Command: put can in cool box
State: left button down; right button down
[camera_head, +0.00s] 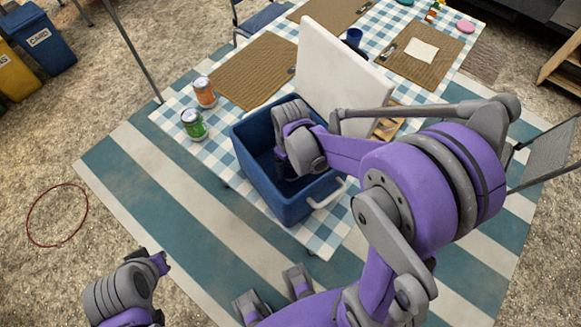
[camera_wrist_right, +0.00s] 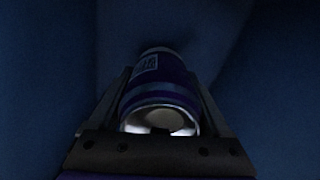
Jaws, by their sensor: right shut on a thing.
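The cool box (camera_head: 250,160) is a blue open-topped box on the checked table, with its white lid (camera_head: 335,70) standing open at its far side. My right arm reaches into the box, and its fingertips are hidden there in the head view. In the right wrist view my right gripper (camera_wrist_right: 160,92) is shut on a purple-blue can (camera_wrist_right: 158,66) with a pale label. Dark blue box walls surround it. I cannot tell whether the can touches the box floor. My left gripper (camera_head: 158,263) is low at the left, away from the table; its fingers are unclear.
A green can (camera_head: 193,124) and an orange can (camera_head: 204,92) stand on the table left of the box. Woven mats (camera_head: 255,70), a blue mug (camera_head: 353,36) and a white napkin (camera_head: 422,50) lie farther back.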

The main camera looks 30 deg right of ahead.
jog(key=shift+f, duration=0.75)
jog(key=shift+f, duration=0.2)
grip_release()
jog(key=shift+r, duration=0.1)
jog(key=shift+r, duration=0.35)
notch_tip(320, 180, up, 12)
jog(key=shift+f+p, duration=0.2)
jog(key=shift+p, duration=0.65)
